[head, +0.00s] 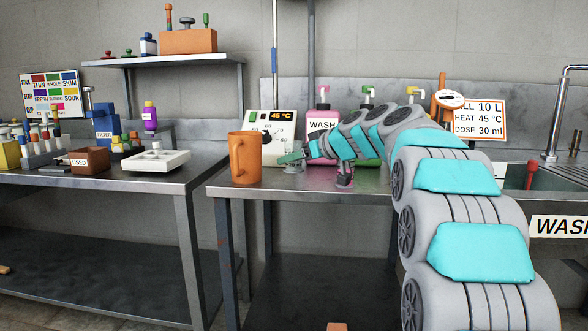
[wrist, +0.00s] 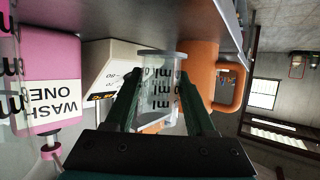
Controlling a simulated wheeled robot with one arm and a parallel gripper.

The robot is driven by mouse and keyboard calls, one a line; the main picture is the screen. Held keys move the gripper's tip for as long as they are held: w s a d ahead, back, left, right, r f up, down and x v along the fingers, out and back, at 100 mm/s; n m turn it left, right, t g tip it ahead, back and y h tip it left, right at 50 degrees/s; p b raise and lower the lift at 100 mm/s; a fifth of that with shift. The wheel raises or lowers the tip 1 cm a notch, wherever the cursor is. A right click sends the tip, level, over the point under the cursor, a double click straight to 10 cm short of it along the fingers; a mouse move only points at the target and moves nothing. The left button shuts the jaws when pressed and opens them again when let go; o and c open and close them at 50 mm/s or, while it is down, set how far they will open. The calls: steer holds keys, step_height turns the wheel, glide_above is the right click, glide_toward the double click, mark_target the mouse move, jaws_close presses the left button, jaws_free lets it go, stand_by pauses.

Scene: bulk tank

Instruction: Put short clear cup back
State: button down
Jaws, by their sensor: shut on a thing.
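The short clear cup (wrist: 160,90) with dark ml markings is between the two dark fingers of my gripper (wrist: 162,72) in the wrist view. My gripper (head: 290,158) is shut on it. In the head view the cup (head: 292,168) is small and partly hidden by the fingers, low over the steel table behind and right of the orange jug. I cannot tell whether its base touches the table.
The orange jug (head: 245,160) stands close to the left of my gripper. A white control box (head: 257,130) reading 45 °C and a pink WASH bottle (head: 320,122) stand behind. The left bench holds a white tray (head: 170,160) and a brown USED box (head: 88,167).

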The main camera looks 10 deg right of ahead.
mark_target(299, 168)
steer(key=shift+f, duration=1.6)
steer(key=shift+f, duration=0.1)
steer(key=shift+c, duration=1.2)
jaws_free()
steer(key=shift+r, duration=0.25)
steer(key=b+v, duration=0.1)
steer(key=v, duration=1.1)
steer(key=shift+f, duration=0.1)
